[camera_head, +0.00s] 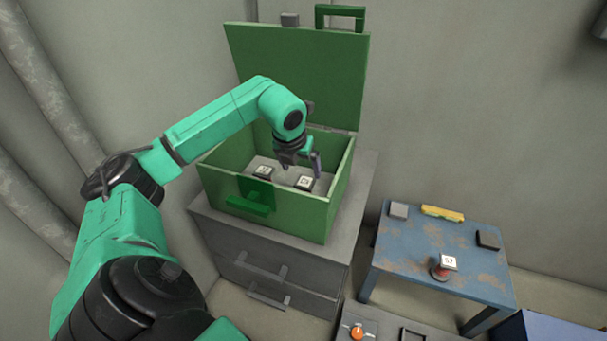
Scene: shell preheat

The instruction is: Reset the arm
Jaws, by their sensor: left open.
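My left arm comes in from the left and bends down over the open green box (319,217). My left gripper (299,166) is open, with its fingers pointing down inside the box, close above two small dark blocks with white labelled tops. One block (263,172) lies left of the fingers and the other block (304,183) lies just below them. I cannot tell whether the fingers touch a block; nothing shows held between them. My right gripper is not in view.
The box's lid (305,75) stands raised behind the arm. The box sits on a grey drawer cabinet (330,262). To the right, a blue table (410,248) holds a grey block (399,210), a yellow item (442,213), a dark block (488,240) and a red-based piece (440,271) with a white labelled block (449,262).

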